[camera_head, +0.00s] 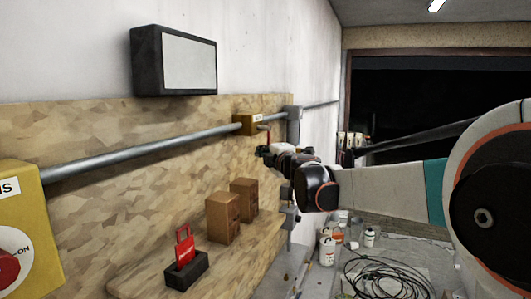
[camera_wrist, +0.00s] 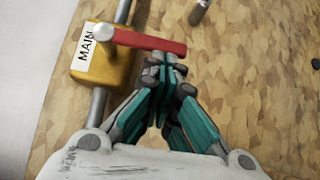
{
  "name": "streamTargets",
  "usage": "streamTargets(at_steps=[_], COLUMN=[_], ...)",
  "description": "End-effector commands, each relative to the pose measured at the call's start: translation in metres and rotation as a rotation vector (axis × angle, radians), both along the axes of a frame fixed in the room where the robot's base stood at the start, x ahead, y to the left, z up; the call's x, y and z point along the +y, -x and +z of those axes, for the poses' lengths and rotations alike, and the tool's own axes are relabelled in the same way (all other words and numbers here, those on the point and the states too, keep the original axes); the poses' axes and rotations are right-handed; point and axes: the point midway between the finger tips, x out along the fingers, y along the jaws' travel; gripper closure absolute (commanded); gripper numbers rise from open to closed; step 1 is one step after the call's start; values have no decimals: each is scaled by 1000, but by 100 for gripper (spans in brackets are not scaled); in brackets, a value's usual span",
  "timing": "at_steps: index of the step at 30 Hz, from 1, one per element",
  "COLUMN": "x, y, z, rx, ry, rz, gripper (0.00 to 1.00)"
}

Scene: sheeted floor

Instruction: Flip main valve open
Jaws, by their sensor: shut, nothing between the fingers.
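The main valve is a yellow box (camera_wrist: 88,70) with a white label reading MAIN, on a grey pipe along the wall. It also shows in the head view (camera_head: 243,125). Its red lever (camera_wrist: 150,41) sticks out from the box to the right in the wrist view, across the pipe's line. My gripper (camera_wrist: 168,65) is shut and empty. Its fingertips are close against the lever near the free end; I cannot tell whether they touch. In the head view, my gripper (camera_head: 265,151) is just below the valve, and the lever is small there.
A yellow box with a red knob (camera_head: 5,270) is at the near left. A dark-framed panel (camera_head: 174,62) hangs above the pipe (camera_head: 140,152). A shelf holds a red padlock-like item (camera_head: 185,246) and cardboard boxes (camera_head: 223,217). Cables (camera_head: 385,280) and containers (camera_head: 328,250) lie on the floor.

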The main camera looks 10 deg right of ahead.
Motion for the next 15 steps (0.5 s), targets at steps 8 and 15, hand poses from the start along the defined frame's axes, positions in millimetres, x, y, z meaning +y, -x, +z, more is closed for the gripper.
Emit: streamTargets(at_steps=[8,15], x=[-2,-4], y=[-3,-5], z=[-3,-5], rx=[0,0], ry=[0,0], rz=[0,0], gripper=[100,100])
